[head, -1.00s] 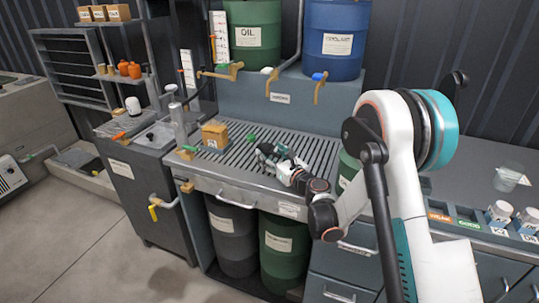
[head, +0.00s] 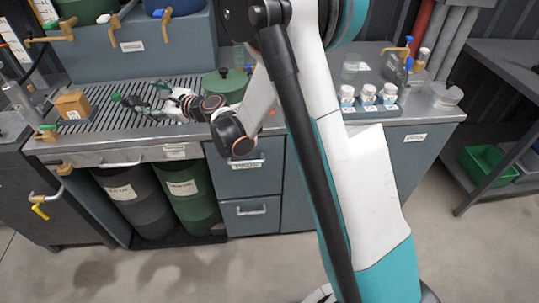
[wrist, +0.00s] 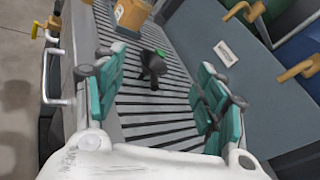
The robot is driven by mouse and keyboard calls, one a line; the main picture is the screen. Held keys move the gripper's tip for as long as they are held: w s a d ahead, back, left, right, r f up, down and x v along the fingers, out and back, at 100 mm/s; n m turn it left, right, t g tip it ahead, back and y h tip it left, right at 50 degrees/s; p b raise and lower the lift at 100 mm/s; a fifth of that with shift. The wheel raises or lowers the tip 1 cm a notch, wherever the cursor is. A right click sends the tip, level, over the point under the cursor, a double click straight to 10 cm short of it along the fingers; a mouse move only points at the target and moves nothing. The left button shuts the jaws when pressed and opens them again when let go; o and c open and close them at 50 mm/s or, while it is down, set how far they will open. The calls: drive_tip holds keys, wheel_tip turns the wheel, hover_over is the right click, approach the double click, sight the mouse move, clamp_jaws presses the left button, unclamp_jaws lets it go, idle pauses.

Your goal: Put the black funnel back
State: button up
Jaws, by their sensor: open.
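A small black object (wrist: 153,68), which looks like the black funnel, rests on the slatted grate (wrist: 150,108) with a green piece (wrist: 162,51) at its far end. In the head view the black object (head: 131,101) is small and lies just left of my gripper. My gripper (wrist: 160,76) is open, with teal fingers apart on either side of the black object's line of sight. Nothing is between the fingers that I can see as held. In the head view my gripper (head: 150,102) is low over the grate.
A cardboard box (head: 73,104) stands on the grate's left part. Brass taps (head: 112,22) overhang the back. A green lidded pot (head: 226,86) stands right of the grate. White-lidded jars (head: 368,95) sit in a rack on the right counter, beside a clear container (head: 445,94).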

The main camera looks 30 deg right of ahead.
drive_tip(key=s+d+r+n+g+h, duration=0.2)
drive_tip(key=s+d+r+n, duration=0.15)
drive_tip(key=s+n, duration=0.35)
drive_tip(key=s+d+r+n+g+h, duration=0.1)
drive_tip(key=s+d+r+n, duration=0.1)
drive_tip(key=s+r+n, duration=0.5)
drive_tip(key=s+d+f+n+g+h, duration=0.1)
drive_tip(key=s+d+f+n+h, duration=0.1)
drive_tip(key=s, duration=0.6)
drive_tip(key=s+d+f+n+g+h, duration=0.1)
drive_tip(key=s+d+f+n+h, duration=0.1)
drive_tip(key=s+d+n, duration=0.2)
drive_tip(key=s+d+f+n+g+h, duration=0.1)
drive_tip(key=s+d+f+n+h, duration=0.1)
drive_tip(key=s+d, duration=0.6)
drive_tip(key=s+n, duration=0.1)
drive_tip(key=s, duration=0.5)
drive_tip(key=shift+s+f+n+h, duration=0.25)
drive_tip(key=shift+f+n+h, duration=0.05)
drive_tip(key=shift+f+h, duration=0.1)
